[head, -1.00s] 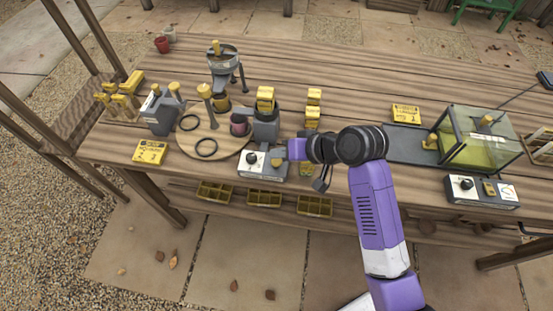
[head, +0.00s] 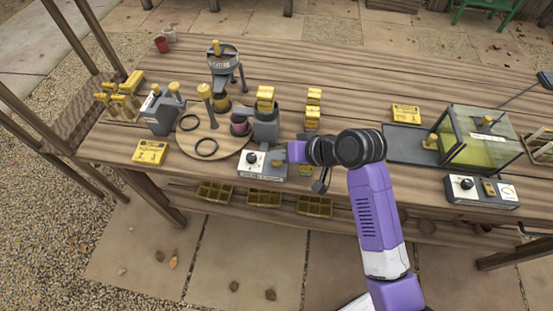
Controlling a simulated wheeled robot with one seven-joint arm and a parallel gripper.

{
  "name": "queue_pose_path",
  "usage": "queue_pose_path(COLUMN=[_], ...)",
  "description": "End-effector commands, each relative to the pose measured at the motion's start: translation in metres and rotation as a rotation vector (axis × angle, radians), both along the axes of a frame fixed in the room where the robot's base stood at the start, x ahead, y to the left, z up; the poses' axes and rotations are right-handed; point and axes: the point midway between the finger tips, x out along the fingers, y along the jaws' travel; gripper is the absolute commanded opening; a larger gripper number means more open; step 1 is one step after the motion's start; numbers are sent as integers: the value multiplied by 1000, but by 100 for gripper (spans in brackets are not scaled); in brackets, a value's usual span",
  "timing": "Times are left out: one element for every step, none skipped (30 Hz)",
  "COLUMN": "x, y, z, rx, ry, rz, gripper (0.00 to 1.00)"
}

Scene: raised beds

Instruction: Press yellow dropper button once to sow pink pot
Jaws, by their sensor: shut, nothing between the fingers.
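A grey control box (head: 248,171) with a black knob stands at the front edge of the table. Its yellow button (head: 277,164) is on the right part of its top. My gripper (head: 287,154) is shut and empty, just right of the button and close above the box; whether it touches the button I cannot tell. The pink pot (head: 239,126) stands on the round wooden turntable (head: 205,135), at its right side. The grey dropper (head: 265,127) with a yellow top stands right beside the pot, behind the control box.
Two black rings lie on the turntable's left and front. A grey funnel stand (head: 222,62) is behind it. Yellow packets (head: 313,97) stand right of the dropper. A glass case (head: 478,138) and second control box (head: 482,191) are at right. The back middle table is clear.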

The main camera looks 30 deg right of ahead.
Motion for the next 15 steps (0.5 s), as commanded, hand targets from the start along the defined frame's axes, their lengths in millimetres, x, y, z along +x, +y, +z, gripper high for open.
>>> queue_pose_path(x=[0,0,0,0,0,0,0,0,0,0,0,0,0,0,0], y=[0,0,0,0,0,0,0,0,0,0,0,0,0,0,0], z=[-1,-1,-2,-2,-3,-3,-3,-4,-4,-4,-5,-5,-6,-6,-6], rx=[0,0,0,0,0,0,0,0,0,0,0,0,0,0,0], ry=[0,0,0,0,0,0,0,0,0,0,1,1,1,1,1], rz=[0,0,0,0,0,0,0,0,0,0,1,1,1,1,1], gripper=[0,0,0,0,0,0,0,0,0,0,0,0,0,0,0])
